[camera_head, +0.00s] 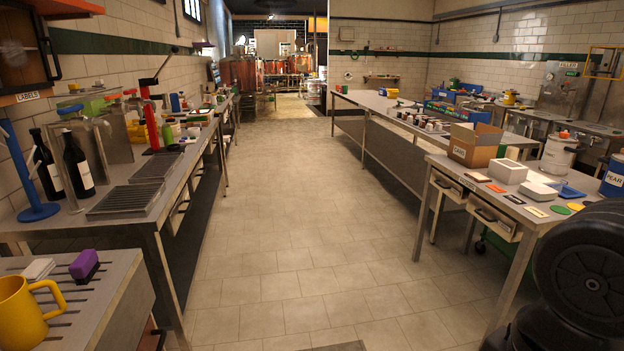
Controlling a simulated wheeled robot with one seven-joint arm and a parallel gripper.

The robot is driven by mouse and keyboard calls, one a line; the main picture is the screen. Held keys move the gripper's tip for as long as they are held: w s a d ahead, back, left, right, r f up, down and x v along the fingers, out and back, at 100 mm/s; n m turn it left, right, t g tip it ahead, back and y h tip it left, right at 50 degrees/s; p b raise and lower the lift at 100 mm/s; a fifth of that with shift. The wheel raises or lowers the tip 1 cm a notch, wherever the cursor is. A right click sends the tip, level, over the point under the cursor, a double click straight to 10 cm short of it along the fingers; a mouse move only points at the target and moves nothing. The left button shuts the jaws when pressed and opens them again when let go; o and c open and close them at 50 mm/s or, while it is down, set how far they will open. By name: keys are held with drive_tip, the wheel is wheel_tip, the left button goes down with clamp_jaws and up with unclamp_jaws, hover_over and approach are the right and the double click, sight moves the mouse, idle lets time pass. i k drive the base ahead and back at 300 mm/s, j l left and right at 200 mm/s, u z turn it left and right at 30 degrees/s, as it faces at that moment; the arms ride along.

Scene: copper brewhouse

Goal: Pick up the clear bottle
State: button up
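I cannot make out a clear bottle in the head view. Two dark bottles with pale labels stand on the left metal counter: one in front (77,166) and one just behind it to the left (46,165). Small containers farther along that counter are too small to tell apart. My gripper is not in view. A black rounded part of my own arm fills the lower right corner and hides part of the right table.
A yellow mug (20,318) stands on the near left table. The right table (512,213) holds a cardboard box (474,146), white blocks and coloured discs. A long bench (375,107) with jars stands behind it. The tiled aisle (290,220) between the counters is clear.

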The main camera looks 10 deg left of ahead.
sight(166, 131)
drive_tip(key=i+u, duration=0.25)
drive_tip(key=i, duration=0.75)
drive_tip(key=i+l+u, duration=0.1)
drive_tip(key=i+u, duration=0.15)
drive_tip(key=i, duration=0.75)
drive_tip(key=i+l+u, duration=0.15)
drive_tip(key=i, duration=1.9)
drive_tip(key=i+u, duration=0.25)
drive_tip(key=i, duration=0.3)
drive_tip(key=i+l+u, duration=0.1)
drive_tip(key=i+u, duration=0.15)
drive_tip(key=i, duration=0.25)
drive_tip(key=i+u, duration=0.25)
drive_tip(key=u, duration=0.15)
drive_tip(key=i+u, duration=0.35)
drive_tip(key=i+l+u, duration=0.15)
drive_tip(key=u, duration=0.25)
drive_tip(key=i+l+u, duration=0.2)
drive_tip(key=u, duration=0.15)
drive_tip(key=i, duration=0.05)
